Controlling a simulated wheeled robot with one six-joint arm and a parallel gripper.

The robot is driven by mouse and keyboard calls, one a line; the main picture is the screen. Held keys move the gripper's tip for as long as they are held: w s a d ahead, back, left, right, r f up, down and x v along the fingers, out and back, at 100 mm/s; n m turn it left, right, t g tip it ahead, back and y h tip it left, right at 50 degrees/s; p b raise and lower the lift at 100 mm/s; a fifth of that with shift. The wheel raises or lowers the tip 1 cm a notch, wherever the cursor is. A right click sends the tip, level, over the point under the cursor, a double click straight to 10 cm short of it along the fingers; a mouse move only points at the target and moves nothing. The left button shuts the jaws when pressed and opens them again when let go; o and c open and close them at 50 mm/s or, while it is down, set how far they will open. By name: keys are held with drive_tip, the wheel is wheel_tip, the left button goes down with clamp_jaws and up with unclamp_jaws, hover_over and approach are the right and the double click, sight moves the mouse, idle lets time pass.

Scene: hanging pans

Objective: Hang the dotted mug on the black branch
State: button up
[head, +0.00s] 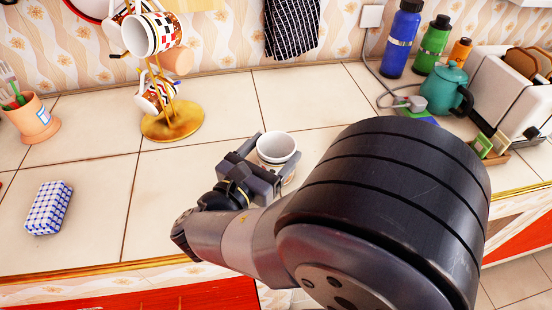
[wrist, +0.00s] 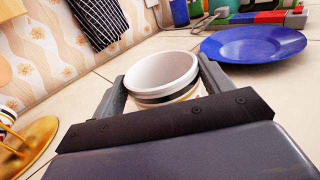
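A white mug (head: 277,147) with a dark band below its rim stands upright over the counter, beyond my gripper's palm. Its lower side is mostly hidden, so I cannot make out dots. My gripper (wrist: 163,78) has its fingers spread on either side of the mug, close to its wall; firm contact is not clear. The mug also shows between the fingers in the wrist view (wrist: 160,72). A gold mug stand (head: 172,120) stands at the back left in the head view, with several patterned mugs (head: 150,35) on it.
A blue plate (wrist: 252,45) lies right of the mug in the wrist view. A teal teapot (head: 446,90), bottles (head: 402,42) and a toaster (head: 505,90) stand at the back right. Counter between stand and mug is clear.

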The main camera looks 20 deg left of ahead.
drive_tip(key=c, duration=0.7)
wheel_tip(320, 180, up, 6)
drive_tip(key=p, duration=0.6)
